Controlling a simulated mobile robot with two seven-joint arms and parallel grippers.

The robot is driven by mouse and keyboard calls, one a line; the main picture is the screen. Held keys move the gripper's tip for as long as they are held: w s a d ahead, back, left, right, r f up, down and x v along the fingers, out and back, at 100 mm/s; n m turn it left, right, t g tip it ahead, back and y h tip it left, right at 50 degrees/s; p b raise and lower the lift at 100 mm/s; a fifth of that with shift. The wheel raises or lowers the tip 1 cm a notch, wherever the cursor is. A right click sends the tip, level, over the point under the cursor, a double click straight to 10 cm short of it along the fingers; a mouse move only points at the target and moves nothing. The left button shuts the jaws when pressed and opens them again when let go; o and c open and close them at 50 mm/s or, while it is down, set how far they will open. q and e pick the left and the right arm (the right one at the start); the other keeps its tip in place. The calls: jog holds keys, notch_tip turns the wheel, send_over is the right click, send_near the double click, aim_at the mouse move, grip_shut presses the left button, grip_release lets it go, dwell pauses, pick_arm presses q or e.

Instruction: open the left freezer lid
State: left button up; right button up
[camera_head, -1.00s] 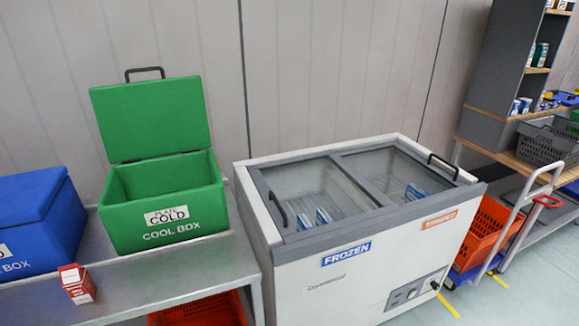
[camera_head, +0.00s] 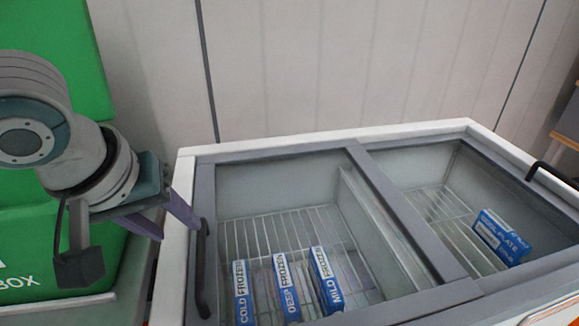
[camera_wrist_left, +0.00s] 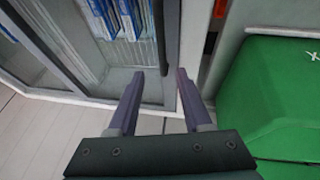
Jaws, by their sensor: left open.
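The freezer's left lid (camera_head: 290,225) is a glass pane in a grey frame, and it lies shut. Its black handle (camera_head: 203,272) runs along the left side of the frame. My left gripper (camera_head: 172,226) is open and empty, above the freezer's left edge near the far end of the handle. In the left wrist view the open fingers (camera_wrist_left: 160,82) point toward the lid's left edge, with a dark bar between and beyond them. I cannot tell whether they touch it. My right gripper is out of view.
The right lid (camera_head: 450,205) is also shut, with a blue box (camera_head: 501,238) below. The green cool box (camera_head: 60,250) stands close on the left, beside my arm. A wall is behind.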

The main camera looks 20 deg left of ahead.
aim_at(199, 250)
pick_arm(q)
jog(key=x, duration=0.2)
jog(key=b+x, duration=0.1)
jog(key=x, duration=0.2)
jog(key=b+x, duration=0.1)
jog(key=x, duration=0.2)
jog(key=shift+s+f, duration=0.3)
jog(key=shift+s, duration=0.05)
jog(key=shift+w+f+b, duration=0.25)
jog(key=shift+f+b, duration=0.05)
jog(key=shift+f, duration=0.05)
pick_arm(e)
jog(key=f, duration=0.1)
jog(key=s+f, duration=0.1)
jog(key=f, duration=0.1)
pick_arm(q)
grip_shut()
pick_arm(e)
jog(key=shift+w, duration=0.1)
